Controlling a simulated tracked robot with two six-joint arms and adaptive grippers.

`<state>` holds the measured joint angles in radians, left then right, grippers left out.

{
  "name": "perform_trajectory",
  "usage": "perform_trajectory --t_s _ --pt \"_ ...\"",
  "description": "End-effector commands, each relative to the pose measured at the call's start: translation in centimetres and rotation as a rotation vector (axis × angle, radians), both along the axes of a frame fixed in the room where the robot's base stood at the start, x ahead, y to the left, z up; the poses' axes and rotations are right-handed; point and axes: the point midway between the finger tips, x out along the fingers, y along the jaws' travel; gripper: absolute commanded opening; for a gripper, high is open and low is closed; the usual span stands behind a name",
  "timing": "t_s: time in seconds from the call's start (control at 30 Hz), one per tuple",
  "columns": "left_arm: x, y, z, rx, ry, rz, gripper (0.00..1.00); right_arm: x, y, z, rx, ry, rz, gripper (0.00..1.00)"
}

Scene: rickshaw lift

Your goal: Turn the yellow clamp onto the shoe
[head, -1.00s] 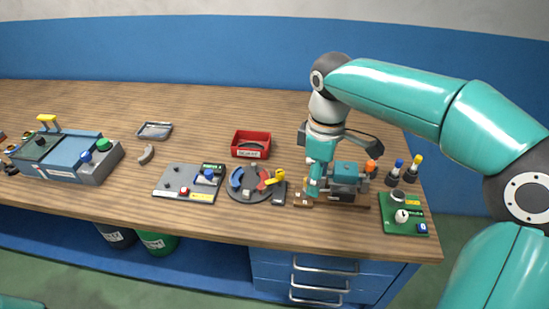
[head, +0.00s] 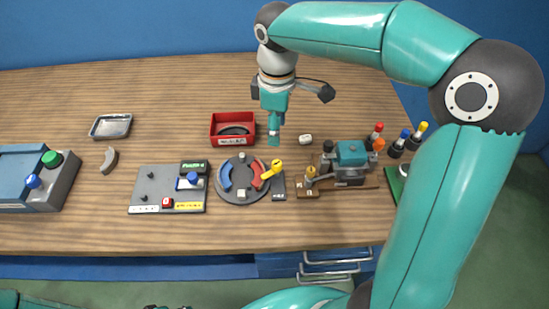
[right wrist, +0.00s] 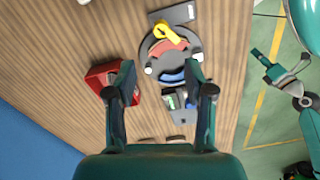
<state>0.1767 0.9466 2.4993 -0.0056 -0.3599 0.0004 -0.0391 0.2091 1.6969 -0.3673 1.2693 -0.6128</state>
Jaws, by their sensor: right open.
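The yellow clamp (head: 272,169) lies at the right edge of a round dark fixture (head: 243,198), against a curved red shoe (head: 257,176). A curved blue shoe (head: 226,178) is on the fixture's left side. In the right wrist view, the clamp (right wrist: 168,31) sits beyond the red shoe (right wrist: 166,47), pointing obliquely; the blue shoe (right wrist: 172,77) is nearer. My right gripper (head: 274,135) is open and empty, pointing down above the bench behind the clamp; its two fingers (right wrist: 160,66) are apart. My left gripper's jaws cannot be made out.
A red bin (head: 216,140) stands behind the fixture. A grey panel (head: 140,200) lies left of it. A teal-topped device (head: 352,152) and several coloured-handled tools stand to the right. Bare wood lies at the front.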

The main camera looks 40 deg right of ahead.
Motion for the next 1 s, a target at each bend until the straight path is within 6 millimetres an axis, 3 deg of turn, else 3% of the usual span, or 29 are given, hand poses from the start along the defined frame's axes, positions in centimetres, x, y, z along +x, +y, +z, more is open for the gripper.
perform_trajectory --t_s 0.3,0.5,0.7,1.0 --pt "0.0 0.0 0.0 0.0 -0.001 0.0 0.4 0.0 0.2 -7.2 0.0 0.007 0.004 0.53" --pt "0.0 0.0 0.1 0.0 -0.001 0.0 0.4 0.0 0.2 -10.7 0.0 0.006 0.006 0.53" --pt "0.0 0.0 0.1 0.0 -0.001 0.0 0.4 0.1 0.3 -12.4 0.0 0.003 0.006 0.53" --pt "0.0 0.0 0.1 0.0 -0.001 0.0 0.4 0.2 0.3 -12.8 0.0 0.0 0.007 0.53"
